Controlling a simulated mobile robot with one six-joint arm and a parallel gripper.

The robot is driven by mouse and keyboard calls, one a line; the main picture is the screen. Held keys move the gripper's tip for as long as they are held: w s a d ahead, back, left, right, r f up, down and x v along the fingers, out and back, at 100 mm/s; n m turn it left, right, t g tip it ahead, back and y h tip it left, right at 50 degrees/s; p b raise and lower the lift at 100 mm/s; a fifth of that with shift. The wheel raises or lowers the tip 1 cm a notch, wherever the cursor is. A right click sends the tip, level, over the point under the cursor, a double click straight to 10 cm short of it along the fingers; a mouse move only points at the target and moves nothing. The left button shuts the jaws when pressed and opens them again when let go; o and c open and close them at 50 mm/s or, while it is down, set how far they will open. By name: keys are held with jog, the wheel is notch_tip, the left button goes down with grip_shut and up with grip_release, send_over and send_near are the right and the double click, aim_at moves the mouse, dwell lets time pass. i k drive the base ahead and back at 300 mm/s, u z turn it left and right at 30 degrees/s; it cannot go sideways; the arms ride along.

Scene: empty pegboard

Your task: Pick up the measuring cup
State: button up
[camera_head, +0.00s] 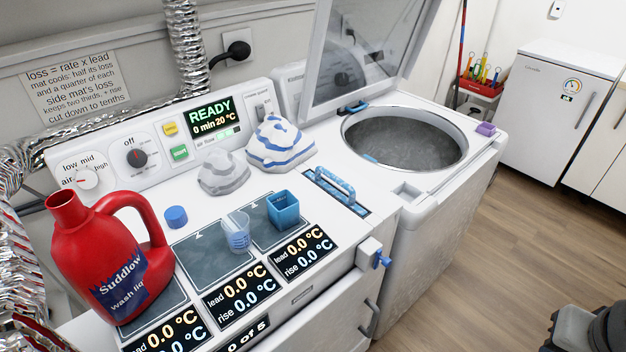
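The measuring cup (236,232) is a small clear cup with blue on its side. It stands, slightly tilted in the picture, on the middle dark pad (205,256) on top of the white machine at the left. A blue square cup (284,211) stands on the dark pad to its right, apart from it. A grey and black part at the bottom right corner looks like part of my arm. No gripper fingers show, and nothing of mine is near the measuring cup.
A red detergent jug (112,258) stands left of the measuring cup, with a blue cap (176,217) between. Grey cloth (222,173) and blue-striped cloth (280,146) lie behind. A blue handle (335,187) rises at right. An open-lidded washer (437,222) stands beyond; floor is clear at right.

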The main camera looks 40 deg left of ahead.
aim_at(236, 226)
jog(key=k, duration=2.35)
jog(key=u, duration=1)
jog(key=i, duration=1.5)
jog(key=u, duration=0.1)
